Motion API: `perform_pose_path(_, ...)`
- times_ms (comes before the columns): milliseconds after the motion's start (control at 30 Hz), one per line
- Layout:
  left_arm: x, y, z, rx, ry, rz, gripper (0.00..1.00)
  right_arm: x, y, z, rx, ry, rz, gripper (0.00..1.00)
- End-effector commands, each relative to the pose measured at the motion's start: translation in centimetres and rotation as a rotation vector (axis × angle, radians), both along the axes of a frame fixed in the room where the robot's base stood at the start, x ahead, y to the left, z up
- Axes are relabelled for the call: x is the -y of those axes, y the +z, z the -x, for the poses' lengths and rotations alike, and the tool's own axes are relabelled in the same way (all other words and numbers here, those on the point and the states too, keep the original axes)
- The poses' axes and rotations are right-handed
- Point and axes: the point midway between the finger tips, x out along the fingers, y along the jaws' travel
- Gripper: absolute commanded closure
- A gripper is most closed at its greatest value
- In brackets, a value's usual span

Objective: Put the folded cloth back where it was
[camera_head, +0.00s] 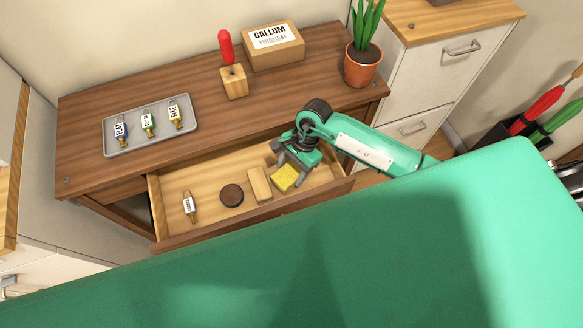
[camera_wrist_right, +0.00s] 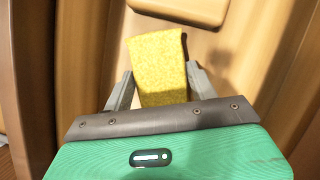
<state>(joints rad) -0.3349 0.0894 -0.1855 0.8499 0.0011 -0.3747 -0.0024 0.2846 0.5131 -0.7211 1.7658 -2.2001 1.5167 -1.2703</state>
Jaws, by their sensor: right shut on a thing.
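The folded cloth is yellow. In the head view the cloth (camera_head: 285,178) is at the right part of the open drawer (camera_head: 210,178), at the tips of my right gripper (camera_head: 292,168). In the right wrist view the cloth (camera_wrist_right: 158,62) lies between the two grey fingers of my right gripper (camera_wrist_right: 158,88), which is shut on it. I cannot tell whether the cloth touches the drawer floor. My left gripper is not in view.
In the drawer are a wooden block (camera_head: 259,184), a dark round disc (camera_head: 231,195) and a tagged key (camera_head: 189,204). On the top stand a grey tray (camera_head: 135,147) with tagged keys, a cardboard box (camera_head: 290,53), a red-handled tool in a wooden block (camera_head: 234,82) and a potted plant (camera_head: 361,68).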

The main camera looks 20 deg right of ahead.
Motion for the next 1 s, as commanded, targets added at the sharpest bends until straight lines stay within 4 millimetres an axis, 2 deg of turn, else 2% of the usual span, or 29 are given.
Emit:
perform_pose_path(100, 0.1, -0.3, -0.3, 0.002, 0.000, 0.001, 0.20, 0.0, -0.4, 0.0, 0.001, 0.000, 0.000, 0.64)
perform_pose_path(133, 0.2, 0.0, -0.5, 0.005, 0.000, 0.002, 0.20, 0.0, -0.2, 0.0, 0.001, 0.000, 0.000, 0.36)
perform_pose_path(200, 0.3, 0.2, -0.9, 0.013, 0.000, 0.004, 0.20, 0.0, -0.2, 0.0, 0.000, 0.000, 0.000, 0.22)
perform_pose_path(233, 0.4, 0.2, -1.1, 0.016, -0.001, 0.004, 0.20, 0.0, -0.2, 0.0, 0.000, 0.000, 0.000, 0.20)
perform_pose_path(633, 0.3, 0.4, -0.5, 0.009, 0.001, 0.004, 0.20, 0.1, 0.4, -0.1, 0.001, 0.000, 0.001, 0.20)
perform_pose_path(833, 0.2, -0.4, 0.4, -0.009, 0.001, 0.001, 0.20, 1.6, 3.9, -0.8, 0.005, -0.001, 0.002, 0.20)
perform_pose_path(1000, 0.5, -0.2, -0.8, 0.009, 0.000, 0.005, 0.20, 2.8, 7.3, -1.4, 0.005, -0.001, 0.001, 0.20)
